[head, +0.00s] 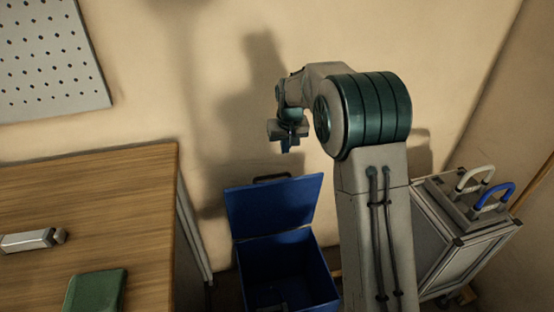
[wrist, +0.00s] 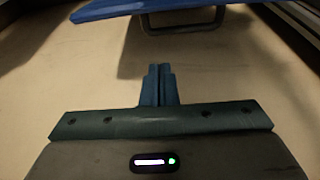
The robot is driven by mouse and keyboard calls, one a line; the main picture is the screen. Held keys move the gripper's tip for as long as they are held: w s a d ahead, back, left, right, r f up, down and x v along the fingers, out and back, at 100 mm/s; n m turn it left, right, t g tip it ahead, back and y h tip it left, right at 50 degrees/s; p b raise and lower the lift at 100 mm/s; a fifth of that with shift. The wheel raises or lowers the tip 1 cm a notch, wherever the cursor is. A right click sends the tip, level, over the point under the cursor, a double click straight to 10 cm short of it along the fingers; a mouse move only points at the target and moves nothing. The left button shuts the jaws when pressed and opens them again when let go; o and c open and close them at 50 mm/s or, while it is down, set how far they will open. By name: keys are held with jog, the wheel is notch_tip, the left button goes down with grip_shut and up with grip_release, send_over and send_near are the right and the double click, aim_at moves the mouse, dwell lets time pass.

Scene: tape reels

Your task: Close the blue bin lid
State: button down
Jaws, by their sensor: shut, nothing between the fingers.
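The blue bin (head: 287,268) stands on the floor against the wall, to the right of the wooden table. Its blue lid (head: 274,205) is open, raised at the back and leaning toward the wall, with a dark handle (head: 271,177) at its top edge. My gripper (head: 289,146) is shut and empty, above the lid near the wall. In the wrist view, my gripper (wrist: 158,70) points toward the lid (wrist: 150,8) and its handle (wrist: 183,29), apart from both. Part of the bin's inside is in shadow.
A wooden table (head: 130,185) at the left holds a green block (head: 96,291) and a light grey tool (head: 30,240). A grey case (head: 465,255) with a white handle and a blue handle stands at the right. A pegboard (head: 50,55) hangs on the wall.

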jog(key=w+a+f, duration=0.2)
jog(key=w, duration=0.2)
notch_tip(320, 180, down, 9)
jog(key=p, duration=0.1)
jog(key=shift+s+a, duration=0.15)
jog(key=shift+s, duration=0.25)
jog(key=shift+s+f, duration=0.1)
jog(key=shift+f, duration=0.05)
dwell(0.5)
